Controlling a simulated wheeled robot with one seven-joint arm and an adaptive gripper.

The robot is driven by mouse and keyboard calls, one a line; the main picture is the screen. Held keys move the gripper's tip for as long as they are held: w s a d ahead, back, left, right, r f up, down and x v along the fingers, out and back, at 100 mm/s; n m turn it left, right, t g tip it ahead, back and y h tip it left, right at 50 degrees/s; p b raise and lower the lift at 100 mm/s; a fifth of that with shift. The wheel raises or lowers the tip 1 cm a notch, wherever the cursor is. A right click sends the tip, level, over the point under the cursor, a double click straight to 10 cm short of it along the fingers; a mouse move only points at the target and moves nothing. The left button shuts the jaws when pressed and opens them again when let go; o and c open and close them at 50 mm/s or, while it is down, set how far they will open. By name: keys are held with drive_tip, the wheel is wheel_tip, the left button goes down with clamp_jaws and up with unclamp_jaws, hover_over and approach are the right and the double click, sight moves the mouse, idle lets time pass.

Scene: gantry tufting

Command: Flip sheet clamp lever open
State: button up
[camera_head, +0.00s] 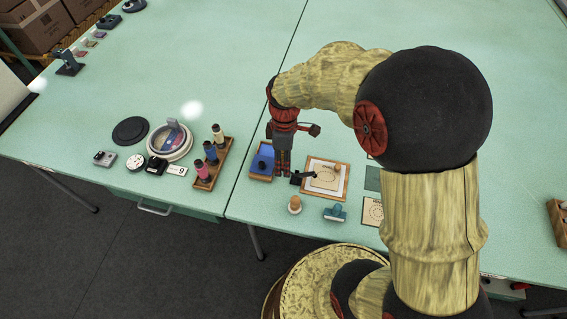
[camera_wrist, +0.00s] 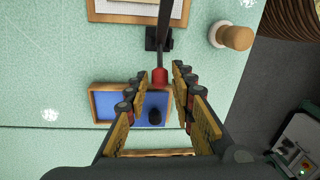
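The sheet clamp (camera_head: 299,179) is a small black piece at the left edge of a wood-framed board (camera_head: 344,181) holding a cream sheet (camera_head: 327,177). In the wrist view the clamp's black base (camera_wrist: 151,41) shows with its dark lever (camera_wrist: 165,22) and red tip (camera_wrist: 160,77). My gripper (camera_head: 283,172) points down just left of the clamp. In the wrist view my gripper (camera_wrist: 160,82) is open, and the red tip appears between its fingertips. I cannot tell whether either finger touches it.
A blue-lined wooden tray (camera_wrist: 101,88) with a dark knob lies beneath my fingers. A wooden-knobbed stamp (camera_head: 294,205) and a teal stamp (camera_head: 334,213) stand near the front edge. A spool rack (camera_head: 220,163) is left.

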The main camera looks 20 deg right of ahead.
clamp_jaws()
drive_tip(key=shift+a+p, duration=0.1)
drive_tip(key=shift+p, duration=0.3)
drive_tip(key=shift+w+a+f+g+h+p, duration=0.15)
drive_tip(key=shift+g+h+p, duration=0.3)
drive_tip(key=shift+p, duration=0.45)
drive_tip(key=shift+w+a+f+g+h+p, duration=0.2)
drive_tip(key=shift+f+g+h+p, duration=0.25)
drive_tip(key=shift+h+p, duration=0.35)
drive_tip(key=shift+w+a+f+g+h+p, duration=0.15)
drive_tip(key=shift+f+g+h+p, duration=0.25)
drive_tip(key=shift+p, duration=0.6)
drive_tip(key=shift+o, duration=1.5)
unclamp_jaws()
